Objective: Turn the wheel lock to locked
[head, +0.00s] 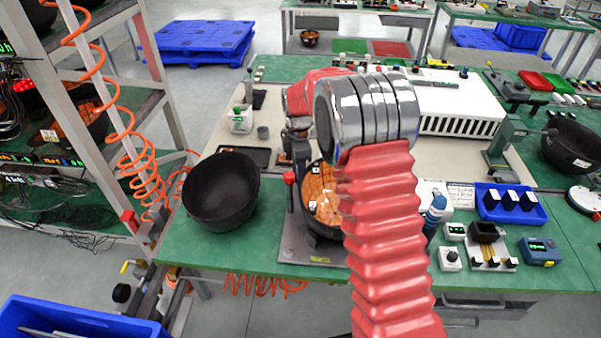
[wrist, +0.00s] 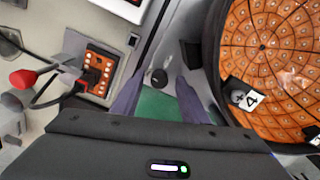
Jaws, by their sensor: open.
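I cannot clearly identify the wheel lock or its setting. A lever with a red ball end (wrist: 22,78) is at the left there; a red knob (head: 289,178) shows beside the fixture in the head view. A round orange tiled board in a black bowl (wrist: 268,60) is right of my fingers; it shows partly behind my arm in the head view (head: 318,195). My gripper (wrist: 157,92) is open, with nothing between its fingers. In the head view my arm hides part of the fixture.
An empty black bowl (head: 221,190) stands left of the fixture on the green bench (head: 190,243). A rack (head: 165,100) with a coiled orange hose (head: 125,150) is at the left. A blue tray (head: 510,203) and small devices crowd the right side.

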